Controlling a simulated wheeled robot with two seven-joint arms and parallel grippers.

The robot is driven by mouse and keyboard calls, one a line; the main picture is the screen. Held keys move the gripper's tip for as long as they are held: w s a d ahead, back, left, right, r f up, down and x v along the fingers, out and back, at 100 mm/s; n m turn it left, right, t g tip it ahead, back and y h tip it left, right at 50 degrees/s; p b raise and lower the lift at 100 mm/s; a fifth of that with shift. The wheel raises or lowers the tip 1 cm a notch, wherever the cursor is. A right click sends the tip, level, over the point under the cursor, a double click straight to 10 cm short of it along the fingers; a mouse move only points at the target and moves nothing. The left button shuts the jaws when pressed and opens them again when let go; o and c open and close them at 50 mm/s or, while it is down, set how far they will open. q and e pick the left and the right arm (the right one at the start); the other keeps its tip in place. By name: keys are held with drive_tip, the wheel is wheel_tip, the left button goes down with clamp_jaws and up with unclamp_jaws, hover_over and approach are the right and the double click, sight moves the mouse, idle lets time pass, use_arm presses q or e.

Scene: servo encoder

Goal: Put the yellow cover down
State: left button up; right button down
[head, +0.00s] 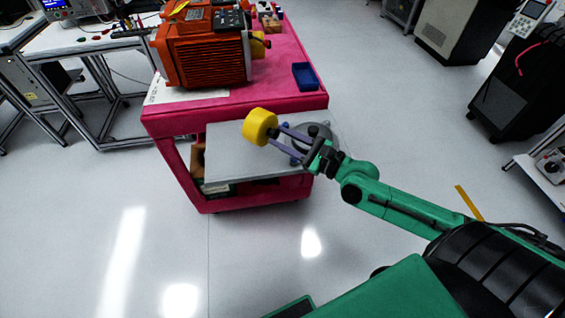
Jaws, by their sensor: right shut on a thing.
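The yellow cover (260,126) is a short, round cap. My right gripper (279,132) is shut on it and holds it in front of the pink cart, with the grey shelf behind and below it in the picture. The cover looks apart from the cart, though its exact height over the shelf is hard to tell. An orange motor (204,50) stands on the cart top, with a smaller yellow part (257,46) at its right end. My left gripper is not in view.
A blue bin (305,76) sits on the cart top's right side. A workbench (75,40) stands at left. Open floor surrounds the cart's front.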

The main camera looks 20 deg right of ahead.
wheel_tip(320, 180, down, 6)
drive_tip(key=shift+r+b, duration=0.1)
drive_tip(key=shift+b, duration=1.05)
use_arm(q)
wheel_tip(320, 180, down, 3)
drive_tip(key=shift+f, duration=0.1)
use_arm(e)
drive_tip(key=c, duration=0.5)
unclamp_jaws()
drive_tip(key=shift+c, duration=0.2)
